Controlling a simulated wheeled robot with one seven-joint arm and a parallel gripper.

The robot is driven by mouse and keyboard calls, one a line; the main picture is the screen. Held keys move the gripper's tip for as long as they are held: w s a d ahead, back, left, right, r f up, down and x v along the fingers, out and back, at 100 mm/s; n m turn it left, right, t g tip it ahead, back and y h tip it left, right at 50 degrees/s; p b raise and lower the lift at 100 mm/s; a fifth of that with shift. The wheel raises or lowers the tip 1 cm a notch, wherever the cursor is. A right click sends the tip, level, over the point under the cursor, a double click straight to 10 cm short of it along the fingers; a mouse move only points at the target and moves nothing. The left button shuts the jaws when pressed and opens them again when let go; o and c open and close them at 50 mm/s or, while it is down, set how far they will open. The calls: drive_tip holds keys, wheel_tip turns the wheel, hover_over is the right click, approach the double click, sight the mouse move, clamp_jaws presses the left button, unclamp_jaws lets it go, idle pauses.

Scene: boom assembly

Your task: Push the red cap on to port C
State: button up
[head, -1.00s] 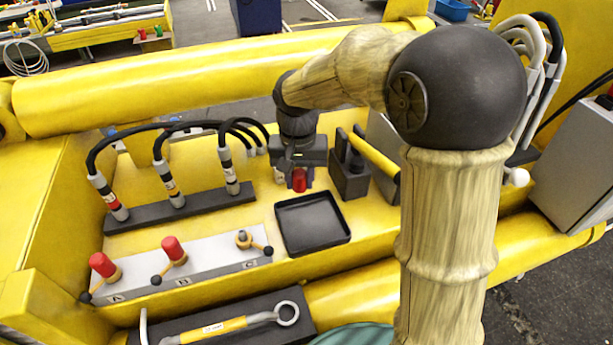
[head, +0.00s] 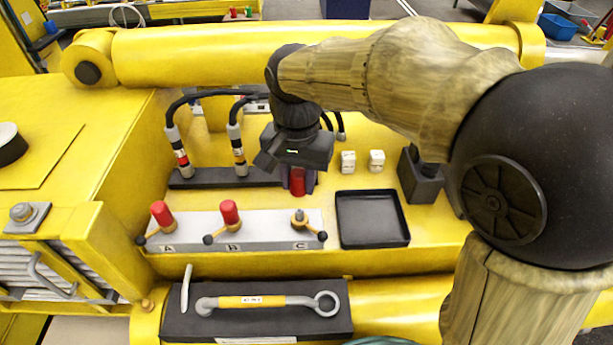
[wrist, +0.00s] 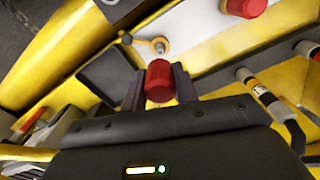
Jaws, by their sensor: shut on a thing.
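My gripper (head: 298,176) is shut on a red cap (head: 298,187), which hangs below the fingers. The held cap also shows between the fingers in the wrist view (wrist: 160,81). Port C (head: 299,218) is a bare metal stub with an orange collar and a black-knobbed lever, at the right end of the grey panel (head: 265,231). In the head view the cap appears just above and behind port C, apart from it. Port C also shows uncapped beyond the cap in the wrist view (wrist: 160,45).
Red caps sit on port A (head: 162,214) and port B (head: 230,212). A black tray (head: 372,244) lies empty right of port C. Behind stand hose connectors (head: 238,150), two white blocks (head: 348,162) and a dark box (head: 421,180). A yellow-gripped handle bar (head: 253,301) lies in front.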

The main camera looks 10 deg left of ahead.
sight(299, 210)
drive_tip(key=shift+f, duration=0.1)
drive_tip(key=shift+f+b, duration=2.25)
drive_tip(key=shift+f, duration=0.2)
drive_tip(key=shift+f+b, duration=0.95)
drive_tip(key=shift+f, duration=0.55)
drive_tip(key=o, duration=1)
drive_tip(key=shift+o, duration=0.2)
drive_tip(key=shift+r, duration=0.1)
wheel_tip(299, 210, up, 17)
drive_tip(key=shift+f+b, duration=0.1)
drive_tip(key=shift+b, duration=0.85)
drive_tip(key=shift+r, duration=0.2)
